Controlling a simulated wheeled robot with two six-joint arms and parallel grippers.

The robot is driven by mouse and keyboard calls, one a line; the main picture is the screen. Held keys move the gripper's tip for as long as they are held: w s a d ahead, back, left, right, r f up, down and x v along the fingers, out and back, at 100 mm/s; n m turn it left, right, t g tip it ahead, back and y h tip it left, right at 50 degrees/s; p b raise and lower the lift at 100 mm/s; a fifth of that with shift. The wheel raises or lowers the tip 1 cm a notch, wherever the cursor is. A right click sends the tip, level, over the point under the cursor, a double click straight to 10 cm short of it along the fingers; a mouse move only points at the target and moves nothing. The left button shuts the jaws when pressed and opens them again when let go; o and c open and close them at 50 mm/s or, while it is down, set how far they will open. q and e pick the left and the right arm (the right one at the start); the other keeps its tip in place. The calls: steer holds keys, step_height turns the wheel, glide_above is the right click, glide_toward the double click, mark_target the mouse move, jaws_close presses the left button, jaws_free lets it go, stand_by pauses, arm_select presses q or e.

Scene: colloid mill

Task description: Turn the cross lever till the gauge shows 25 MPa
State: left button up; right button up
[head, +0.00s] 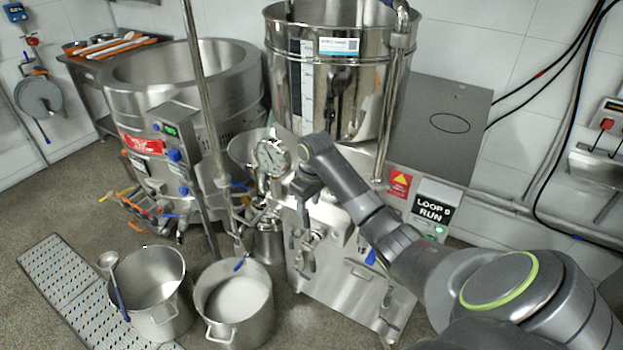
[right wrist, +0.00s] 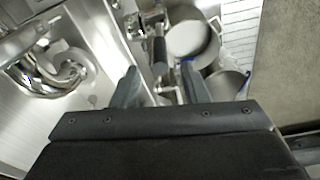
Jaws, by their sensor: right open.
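The round pressure gauge (head: 272,157) with a white dial faces me on the mill in the head view; its reading is too small to tell. The cross lever (head: 311,238), with dark grips on metal arms, appears to sit on the steel front below and right of the gauge. My right gripper (head: 303,187) is in front of the mill, above the lever, partly hidden by its own wrist. In the right wrist view its two fingers (right wrist: 163,88) are apart and empty. A dark grip (right wrist: 160,52) shows beyond them, apparently not held. My left gripper is not in view.
A steel hopper (head: 345,75) rises above the mill. A jacketed vessel (head: 180,80) stands left. Two pots, one empty (head: 150,285) and one with white contents (head: 235,295), stand on the floor in front. A LOOP 9 RUN sign (head: 433,208) is at the right.

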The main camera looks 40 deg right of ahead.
step_height(320, 180, up, 10)
steer(key=s, duration=0.1)
steer(key=shift+s+r+p, duration=0.25)
steer(key=shift+p, duration=0.1)
